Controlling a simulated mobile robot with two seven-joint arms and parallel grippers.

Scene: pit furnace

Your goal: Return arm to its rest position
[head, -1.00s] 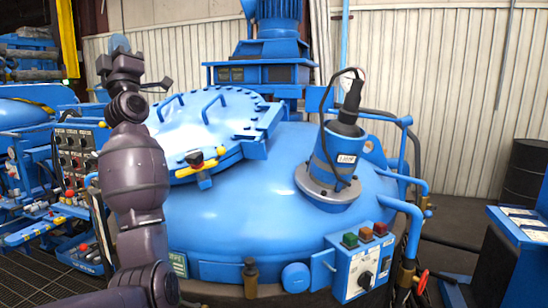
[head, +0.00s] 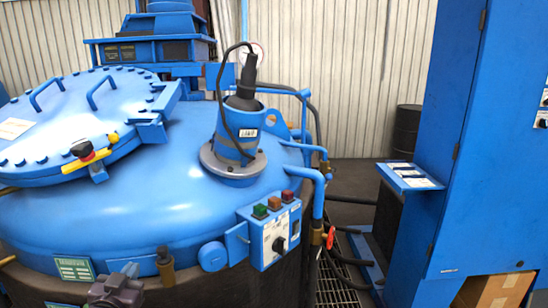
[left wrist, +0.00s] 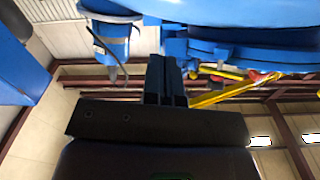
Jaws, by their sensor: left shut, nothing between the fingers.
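My left gripper (head: 130,270) shows low in the head view, in front of the lower edge of the blue furnace vessel (head: 110,225). Only the gripper and wrist show; the rest of the arm is below the picture. In the left wrist view its two dark fingers (left wrist: 166,78) are together with nothing between them. That view looks tilted over, with the vessel along the top. My right gripper is in neither view.
A round bolted lid (head: 75,120) and a cylinder with a black cable (head: 238,130) are on the vessel. A button box (head: 275,232) juts from its front. A tall blue cabinet (head: 490,150) stands at the right, with floor grating between.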

